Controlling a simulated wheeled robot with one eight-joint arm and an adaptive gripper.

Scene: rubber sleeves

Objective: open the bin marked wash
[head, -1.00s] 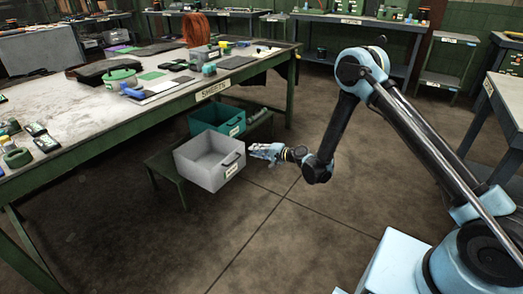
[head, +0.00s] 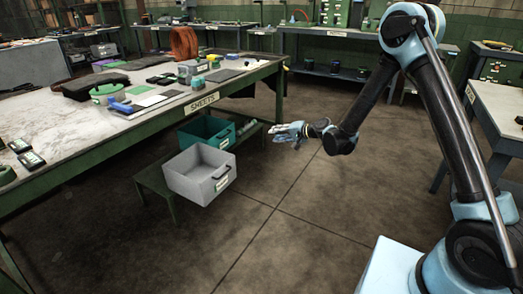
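A grey open-topped bin (head: 183,181) juts out from a low green stand under the table marked SHEETS. It has a dark handle and a small label on its front, too small to read. A teal bin (head: 205,130) with a label, also unreadable, sits behind it, set further back. I cannot tell from the lettering which one is marked wash. My gripper (head: 277,133) is to the right of both bins, beside the teal bin's front and clear of the grey bin's handle. Its fingers look spread and nothing shows between them.
The SHEETS table (head: 140,125) overhangs the stand (head: 150,180) and carries several small items. The floor (head: 290,220) in front of the bins is clear. Another table (head: 500,110) stands at the right edge, with shelves along the back wall.

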